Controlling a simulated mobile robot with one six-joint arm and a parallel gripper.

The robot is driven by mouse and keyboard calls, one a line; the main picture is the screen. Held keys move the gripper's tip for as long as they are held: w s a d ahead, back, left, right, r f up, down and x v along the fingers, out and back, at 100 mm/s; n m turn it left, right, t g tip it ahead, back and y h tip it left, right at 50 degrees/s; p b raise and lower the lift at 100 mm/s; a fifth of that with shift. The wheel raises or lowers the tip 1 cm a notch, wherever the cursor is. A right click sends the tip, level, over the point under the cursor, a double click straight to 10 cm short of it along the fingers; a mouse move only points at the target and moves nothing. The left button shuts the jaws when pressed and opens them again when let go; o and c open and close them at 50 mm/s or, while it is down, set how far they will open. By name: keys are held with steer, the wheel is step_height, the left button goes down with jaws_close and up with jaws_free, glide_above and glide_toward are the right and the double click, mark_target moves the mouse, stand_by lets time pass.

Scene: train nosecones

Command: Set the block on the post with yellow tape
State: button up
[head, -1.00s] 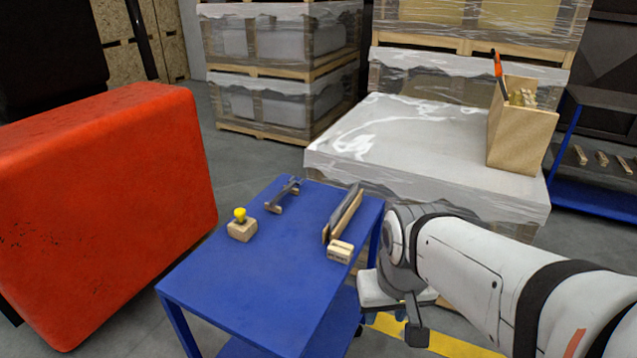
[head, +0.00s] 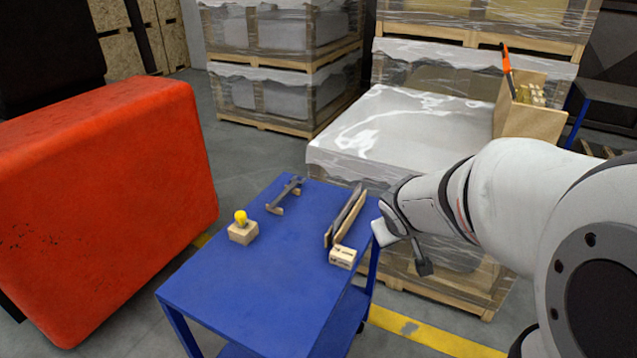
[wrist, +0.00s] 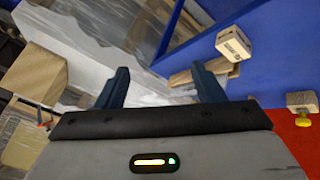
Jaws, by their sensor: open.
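A small pale wooden block (head: 342,257) with dark markings lies on the blue table near its right edge. It also shows in the wrist view (wrist: 233,43), right of my fingers and apart from them. A short yellow-topped post (head: 241,217) stands on a square wooden base (head: 243,234) at the table's left side; I cannot tell if the yellow is tape. The base shows at the right of the wrist view (wrist: 302,99). My gripper (wrist: 162,85) is open and empty between its dark blue fingers. In the head view it is beside the table's right edge, its fingers mostly hidden.
A long wood-and-dark piece (head: 345,215) lies just behind the block. A dark metal bracket-like piece (head: 285,195) lies at the table's back. A large red case (head: 100,210) stands left. A wrapped pallet (head: 410,130) bears a wooden box (head: 535,120) holding an orange-handled tool (head: 507,60).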

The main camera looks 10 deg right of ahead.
steer(key=w+n+t, duration=0.1)
steer(key=w, duration=0.3)
steer(key=n+g+y+p, duration=0.2)
steer(key=n+y+p, duration=0.2)
steer(key=n+y, duration=0.55)
glide_toward(345, 253)
step_height(345, 253, down, 3)
steer(key=w+a+m+y, duration=0.1)
steer(key=a, duration=0.1)
steer(key=x, duration=0.2)
steer(key=b+x, duration=0.1)
steer(key=x, duration=0.4)
steer(key=shift+w+d+b, duration=0.25)
steer(key=shift+d+b, duration=0.05)
steer(key=c, duration=1.1)
steer(key=shift+c, duration=0.2)
